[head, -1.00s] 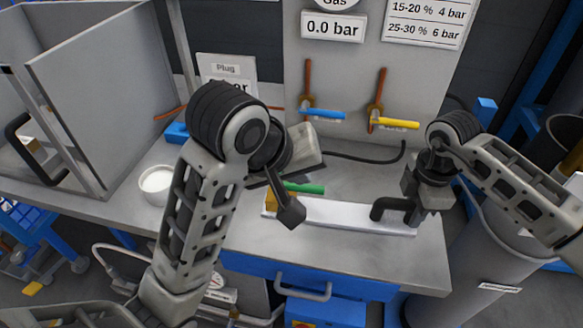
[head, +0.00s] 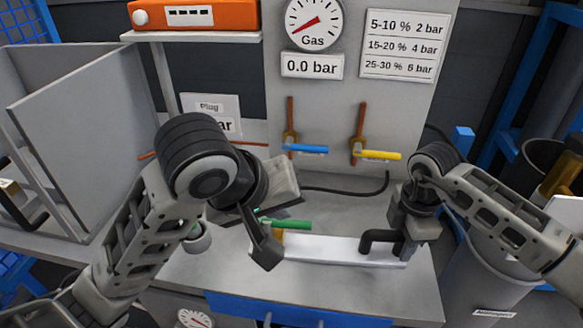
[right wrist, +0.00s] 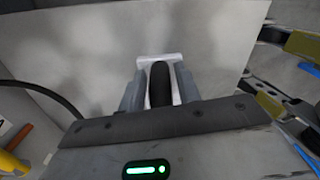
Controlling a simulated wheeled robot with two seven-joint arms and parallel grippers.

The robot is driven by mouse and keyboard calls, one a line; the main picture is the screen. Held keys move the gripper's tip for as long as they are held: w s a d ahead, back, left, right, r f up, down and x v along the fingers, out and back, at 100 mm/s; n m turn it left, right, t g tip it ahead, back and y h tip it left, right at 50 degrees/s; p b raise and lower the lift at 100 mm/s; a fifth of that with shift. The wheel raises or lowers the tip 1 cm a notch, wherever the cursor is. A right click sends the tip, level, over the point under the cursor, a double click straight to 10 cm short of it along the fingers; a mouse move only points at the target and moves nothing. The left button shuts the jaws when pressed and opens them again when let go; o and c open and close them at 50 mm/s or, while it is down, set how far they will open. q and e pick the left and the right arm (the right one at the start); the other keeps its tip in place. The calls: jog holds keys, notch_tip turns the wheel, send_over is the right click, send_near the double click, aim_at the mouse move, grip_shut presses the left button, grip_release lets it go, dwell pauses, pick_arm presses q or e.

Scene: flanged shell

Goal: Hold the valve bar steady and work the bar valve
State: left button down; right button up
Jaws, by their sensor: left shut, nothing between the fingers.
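The valve bar (head: 335,250) is a pale bar lying on the grey bench. At its left end is the bar valve with a green lever (head: 290,225), partly hidden by my left gripper. A black handle (head: 378,240) rises at its right end. My left gripper (head: 264,242) is shut and empty, just in front and to the left of the green lever; I see no clear contact. My right gripper (head: 408,232) is at the black handle. In the right wrist view its fingers flank the handle (right wrist: 160,83) closely and appear shut on it.
A panel behind carries a blue lever (head: 305,149), a yellow lever (head: 377,155) and a gas gauge (head: 315,22) above a 0.0 bar sign. A grey box (head: 85,130) stands at left. A black hose (head: 345,190) runs behind the bar.

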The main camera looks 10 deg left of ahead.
jog(key=shift+o, duration=1)
jog(key=shift+r, duration=0.1)
